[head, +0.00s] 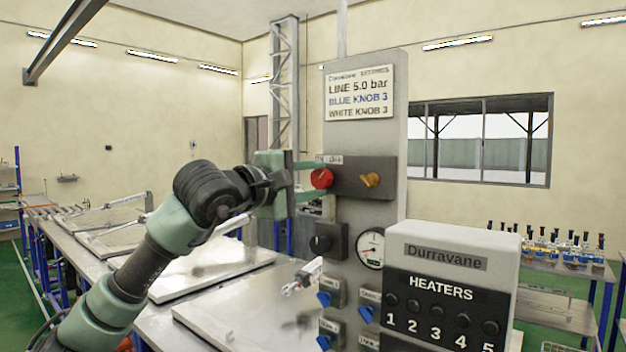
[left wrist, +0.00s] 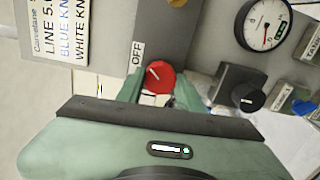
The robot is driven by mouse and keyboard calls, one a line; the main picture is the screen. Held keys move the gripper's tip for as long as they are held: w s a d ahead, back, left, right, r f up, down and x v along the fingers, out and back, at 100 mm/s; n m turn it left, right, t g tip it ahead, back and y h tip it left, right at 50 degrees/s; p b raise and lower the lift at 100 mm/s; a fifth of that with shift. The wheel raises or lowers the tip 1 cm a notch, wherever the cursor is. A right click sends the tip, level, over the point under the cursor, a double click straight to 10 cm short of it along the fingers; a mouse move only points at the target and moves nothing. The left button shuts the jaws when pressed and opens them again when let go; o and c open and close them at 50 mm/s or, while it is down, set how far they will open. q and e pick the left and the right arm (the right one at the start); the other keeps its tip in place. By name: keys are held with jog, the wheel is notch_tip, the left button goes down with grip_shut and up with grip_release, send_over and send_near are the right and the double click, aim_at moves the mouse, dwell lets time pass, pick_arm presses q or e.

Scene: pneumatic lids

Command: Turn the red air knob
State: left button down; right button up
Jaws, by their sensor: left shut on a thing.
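The red air knob (head: 321,178) sits on a dark plate at the upper left of the grey control column. My left gripper (head: 318,180) reaches it from the left, one finger above and one below. In the left wrist view the red knob (left wrist: 158,77) shows between the green fingertips, and my left gripper (left wrist: 160,92) is shut on it. A white line marks the knob's face. An "OFF" label (left wrist: 137,52) is beside it. My right gripper is not in view.
An orange knob (head: 370,180) is right of the red one. A black knob (head: 321,244), a gauge (head: 371,248) and blue knobs (head: 324,299) are below. A sign (head: 359,93) reads "LINE 5.0 bar". A heater box (head: 452,260) stands at front right.

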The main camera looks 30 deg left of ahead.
pick_arm(q)
jog(key=shift+m, duration=0.5)
jog(key=c, duration=1.2)
grip_release()
jog(key=shift+o, duration=1.4)
jog(key=shift+w, duration=0.1)
jog(key=s+b, duration=0.3)
jog(key=s, duration=0.4)
jog(key=shift+s+a+b, duration=0.3)
jog(key=shift+s+b, duration=0.1)
jog(key=shift+f, duration=0.1)
